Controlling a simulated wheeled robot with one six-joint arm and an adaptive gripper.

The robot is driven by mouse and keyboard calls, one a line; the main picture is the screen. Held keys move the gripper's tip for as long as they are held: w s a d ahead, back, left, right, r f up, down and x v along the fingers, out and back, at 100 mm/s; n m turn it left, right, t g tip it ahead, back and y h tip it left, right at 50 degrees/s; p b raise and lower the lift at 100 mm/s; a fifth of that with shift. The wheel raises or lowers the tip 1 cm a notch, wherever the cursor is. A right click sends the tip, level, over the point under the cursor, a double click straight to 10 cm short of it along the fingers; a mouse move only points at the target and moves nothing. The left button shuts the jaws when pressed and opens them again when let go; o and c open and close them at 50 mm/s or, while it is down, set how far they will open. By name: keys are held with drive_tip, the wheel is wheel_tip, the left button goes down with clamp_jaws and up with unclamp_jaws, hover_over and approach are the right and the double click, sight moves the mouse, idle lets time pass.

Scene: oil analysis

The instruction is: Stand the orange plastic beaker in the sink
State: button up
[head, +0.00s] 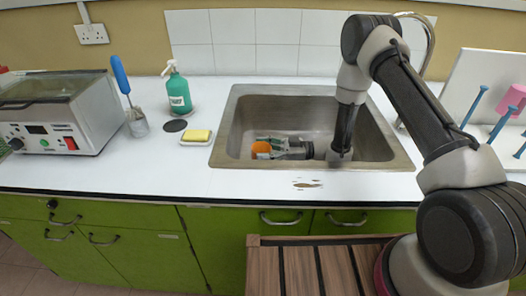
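The orange plastic beaker (261,149) is low inside the sink (233,122), near the front left part of the basin. It looks upright, but I cannot tell whether it touches the sink floor. My gripper (268,147) reaches into the sink from the right and lies level, pointing left. Its fingers are at the beaker and cover part of it. The view is too small to tell whether they grip it or stand apart from it.
A yellow sponge on a white dish (197,136), a dark round disc (175,126) and a green spray bottle (178,90) stand left of the sink. A water bath (60,112) is farther left. A drying rack with blue pegs (487,122) is at right. Brown marks (307,185) lie on the front counter.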

drive_tip(key=shift+o, duration=0.2)
drive_tip(key=shift+r, duration=0.2)
drive_tip(key=d, duration=0.7)
drive_tip(key=shift+w+d+r, duration=0.15)
drive_tip(key=shift+d+r, duration=0.05)
drive_tip(key=shift+r, duration=0.2)
